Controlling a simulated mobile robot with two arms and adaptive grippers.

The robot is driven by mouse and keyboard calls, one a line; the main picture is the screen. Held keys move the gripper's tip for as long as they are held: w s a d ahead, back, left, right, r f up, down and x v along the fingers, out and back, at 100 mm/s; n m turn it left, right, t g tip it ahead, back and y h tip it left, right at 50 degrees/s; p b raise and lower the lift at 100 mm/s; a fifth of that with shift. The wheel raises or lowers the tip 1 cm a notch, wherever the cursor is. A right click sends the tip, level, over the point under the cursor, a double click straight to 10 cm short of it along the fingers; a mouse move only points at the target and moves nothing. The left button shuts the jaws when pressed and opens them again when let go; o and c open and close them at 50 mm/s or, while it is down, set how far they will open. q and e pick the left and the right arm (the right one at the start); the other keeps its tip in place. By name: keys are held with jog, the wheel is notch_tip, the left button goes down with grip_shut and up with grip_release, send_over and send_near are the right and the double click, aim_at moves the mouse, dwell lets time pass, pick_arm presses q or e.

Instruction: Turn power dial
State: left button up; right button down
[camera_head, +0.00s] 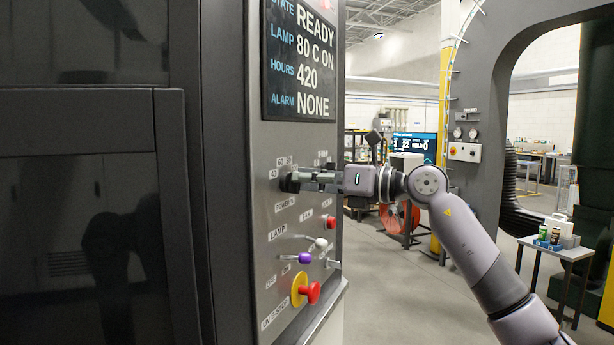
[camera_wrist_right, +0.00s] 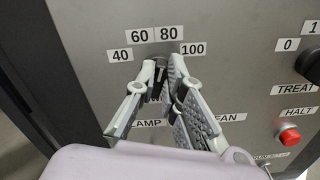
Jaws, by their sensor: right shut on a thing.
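The power dial (camera_head: 287,184) is a small black knob on the grey control panel (camera_head: 262,145), mostly hidden by the fingers. My right gripper (camera_head: 296,181) reaches it from the right, its fingers closed around it. In the right wrist view, the gripper (camera_wrist_right: 161,72) is shut on the dark dial (camera_wrist_right: 158,78), just below the labels 40, 60, 80 and 100. The dial's exact pointing direction is hard to tell. My left gripper is not in view.
A display (camera_head: 300,60) above reads READY, 80 C ON, 420, NONE. Below the gripper are a red button (camera_head: 331,222), white and purple-tipped levers (camera_head: 305,258) and a red emergency stop (camera_head: 309,293). A small table (camera_head: 560,249) stands at right; open floor lies between.

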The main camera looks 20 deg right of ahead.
dwell(0.3)
jog(key=c, duration=1.7)
grip_release()
jog(key=shift+d, duration=0.1)
jog(key=v, duration=1.2)
